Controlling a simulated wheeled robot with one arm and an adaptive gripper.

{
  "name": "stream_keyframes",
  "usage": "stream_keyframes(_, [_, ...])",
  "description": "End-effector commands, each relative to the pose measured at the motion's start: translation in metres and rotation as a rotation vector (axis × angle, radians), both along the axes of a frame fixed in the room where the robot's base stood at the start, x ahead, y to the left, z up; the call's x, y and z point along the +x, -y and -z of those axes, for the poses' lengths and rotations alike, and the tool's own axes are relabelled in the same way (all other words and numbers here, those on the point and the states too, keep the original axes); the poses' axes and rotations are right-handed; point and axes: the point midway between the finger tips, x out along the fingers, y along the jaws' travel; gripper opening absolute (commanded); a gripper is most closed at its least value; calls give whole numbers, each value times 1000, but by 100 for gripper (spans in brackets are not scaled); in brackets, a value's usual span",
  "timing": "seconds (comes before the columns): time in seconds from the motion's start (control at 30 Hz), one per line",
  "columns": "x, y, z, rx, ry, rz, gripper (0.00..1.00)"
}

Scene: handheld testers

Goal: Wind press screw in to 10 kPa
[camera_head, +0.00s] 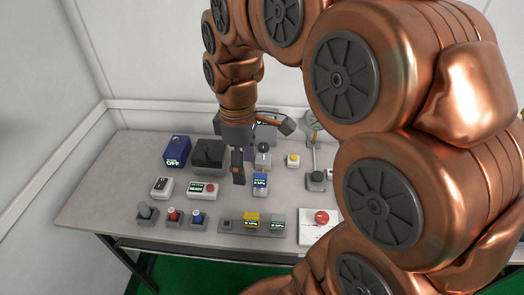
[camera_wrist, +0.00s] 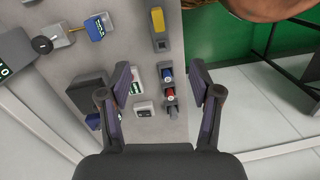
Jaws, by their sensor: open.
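A small grey device with a dark round knob (camera_head: 263,148), which looks like the press screw, stands right of my gripper in the head view. The knob (camera_wrist: 42,45) is at the upper left of the wrist view. A blue tester (camera_head: 260,183) with a lit screen lies in front of it and also shows in the wrist view (camera_wrist: 97,28); its small digits are hard to read. My gripper (camera_head: 224,168) points down over the table, left of these. Its two fingers are spread with nothing between them in the wrist view (camera_wrist: 162,88).
A dark grey box (camera_head: 212,163) and a blue box reading OFF (camera_head: 177,150) are near my gripper. Several joysticks and buttons line the front left. A yellow tester (camera_head: 251,219) sits in a grey holder. A red button (camera_head: 321,217) is at right. A tall lever (camera_head: 313,150) stands behind.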

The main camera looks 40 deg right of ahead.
Motion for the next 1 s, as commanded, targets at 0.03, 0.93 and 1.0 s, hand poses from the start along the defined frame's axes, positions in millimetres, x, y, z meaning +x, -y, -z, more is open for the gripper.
stream_keyframes(0.03, [18,10,12,8,8,-62,64])
stream_keyframes(0.93, [160,165,75,26,89,-916,64])
stream_keyframes(1.0, [160,165,79,26,89,-916,64])
